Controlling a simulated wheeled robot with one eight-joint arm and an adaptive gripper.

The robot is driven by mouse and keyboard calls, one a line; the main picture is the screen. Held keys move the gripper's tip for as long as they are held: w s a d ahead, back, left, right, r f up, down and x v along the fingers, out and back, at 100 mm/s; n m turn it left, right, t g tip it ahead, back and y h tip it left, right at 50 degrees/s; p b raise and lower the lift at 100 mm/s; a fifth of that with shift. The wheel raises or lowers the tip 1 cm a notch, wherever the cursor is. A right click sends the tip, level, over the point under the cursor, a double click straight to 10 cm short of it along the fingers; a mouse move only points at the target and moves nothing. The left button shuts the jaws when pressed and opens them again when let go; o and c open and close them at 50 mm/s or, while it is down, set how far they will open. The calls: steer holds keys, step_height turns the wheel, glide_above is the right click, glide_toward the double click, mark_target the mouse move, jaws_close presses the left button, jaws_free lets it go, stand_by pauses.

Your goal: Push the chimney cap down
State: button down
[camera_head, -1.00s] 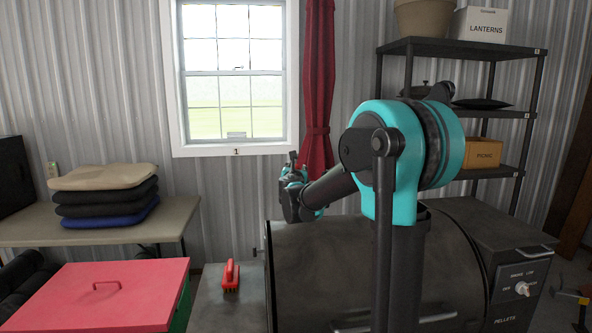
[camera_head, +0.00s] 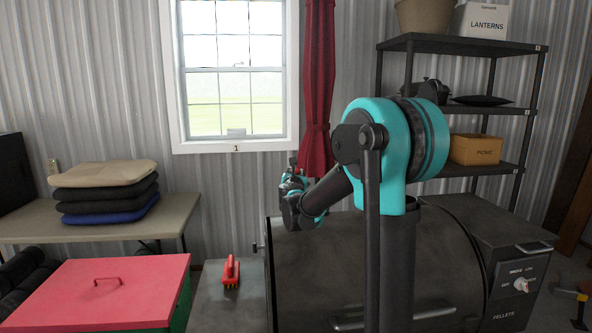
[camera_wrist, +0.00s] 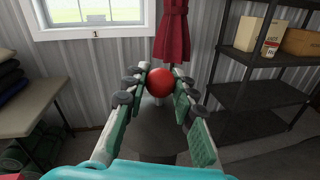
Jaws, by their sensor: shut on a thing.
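My gripper (camera_wrist: 160,88) shows in the wrist view with its fingers on both sides of a red ball-shaped knob (camera_wrist: 160,80), shut on it. A short pale stem under the knob meets a dark grey rounded piece (camera_wrist: 152,118), which looks like the chimney cap. How far the cap stands from what is below it cannot be told. In the head view, my gripper (camera_head: 292,180) is behind the left end of the dark pellet smoker (camera_head: 315,265). The knob and cap are hidden there.
A red brush (camera_head: 230,272) lies on the shelf left of the smoker. A red-lidded box (camera_head: 105,290) stands at front left, and a table (camera_head: 35,228) with stacked cushions (camera_head: 105,185) behind it. A black rack (camera_head: 455,43) stands at back right. A window and red curtain are behind.

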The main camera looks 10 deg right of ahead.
steer(key=shift+f, duration=0.1)
steer(key=c, duration=1.2)
jaws_free()
steer(key=s, duration=0.4)
steer(key=s+a, duration=0.1)
steer(key=s, duration=0.3)
steer(key=s+a, duration=0.1)
steer(key=s, duration=0.2)
steer(key=shift+s+a, duration=0.2)
steer(key=shift+s, duration=0.2)
